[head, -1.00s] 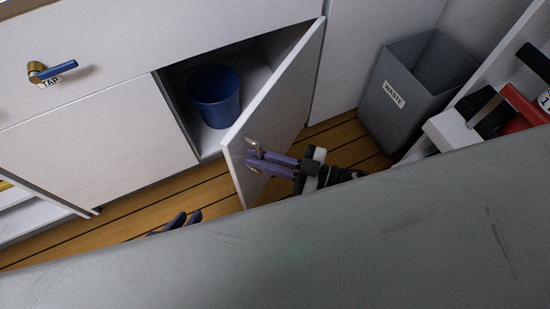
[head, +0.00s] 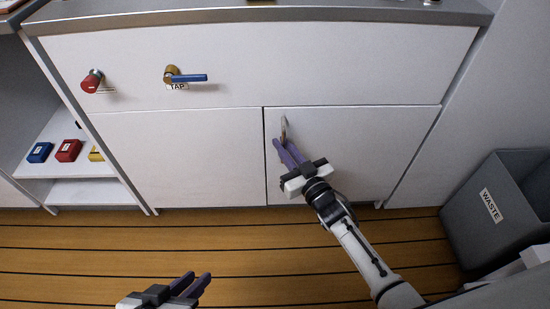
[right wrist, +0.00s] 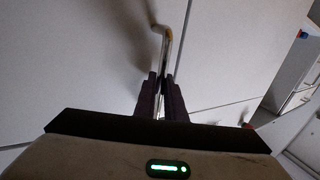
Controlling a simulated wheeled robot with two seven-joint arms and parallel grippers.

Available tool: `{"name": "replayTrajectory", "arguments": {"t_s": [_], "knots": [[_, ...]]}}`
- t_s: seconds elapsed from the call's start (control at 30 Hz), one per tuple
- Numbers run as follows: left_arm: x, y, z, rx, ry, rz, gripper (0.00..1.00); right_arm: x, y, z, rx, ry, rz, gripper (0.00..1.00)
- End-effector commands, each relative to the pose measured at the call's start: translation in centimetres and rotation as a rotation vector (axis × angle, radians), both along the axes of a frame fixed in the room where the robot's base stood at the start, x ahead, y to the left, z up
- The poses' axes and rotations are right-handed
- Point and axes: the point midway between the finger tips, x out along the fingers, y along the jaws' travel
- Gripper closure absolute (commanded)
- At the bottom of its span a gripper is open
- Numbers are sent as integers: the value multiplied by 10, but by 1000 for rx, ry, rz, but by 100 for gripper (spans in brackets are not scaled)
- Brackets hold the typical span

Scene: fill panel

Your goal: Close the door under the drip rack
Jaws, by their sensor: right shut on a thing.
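The white cabinet door (head: 365,150) stands flush, or very nearly flush, with the cabinet front, with a thin dark seam along its left edge. Its metal handle (head: 284,127) is near that edge. My right gripper (head: 283,146) is shut on the handle. The right wrist view also shows the handle (right wrist: 165,32) running down between the purple fingers (right wrist: 161,80). My left gripper (head: 191,284) is low in the head view, away from the cabinet, with its fingers apart and empty. I cannot make out the drip rack.
A blue-levered tap (head: 188,78) and a red knob (head: 92,81) stick out from the panel above. A grey waste bin (head: 490,212) stands at right. Shelves at left hold blue (head: 39,152), red (head: 68,150) and yellow (head: 96,154) blocks. The plank floor in front is clear.

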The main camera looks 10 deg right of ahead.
Motion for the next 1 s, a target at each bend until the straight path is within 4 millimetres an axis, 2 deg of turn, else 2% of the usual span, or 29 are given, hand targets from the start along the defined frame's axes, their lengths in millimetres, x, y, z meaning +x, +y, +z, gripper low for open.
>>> {"name": "replayTrajectory", "arguments": {"t_s": [0.4,0.43,0.53,1.0], "knots": [[0,-1,-1,1,3,-5,79,8,-2,4,0,-2,-14,100],[0,-1,-1,1,3,-5,79,8,-2,4,0,-2,-14,88],[0,-1,-1,1,3,-5,79,8,-3,4,0,-3,-15,71],[0,-1,0,0,2,-5,79,8,-8,4,-1,-1,-23,71]]}}
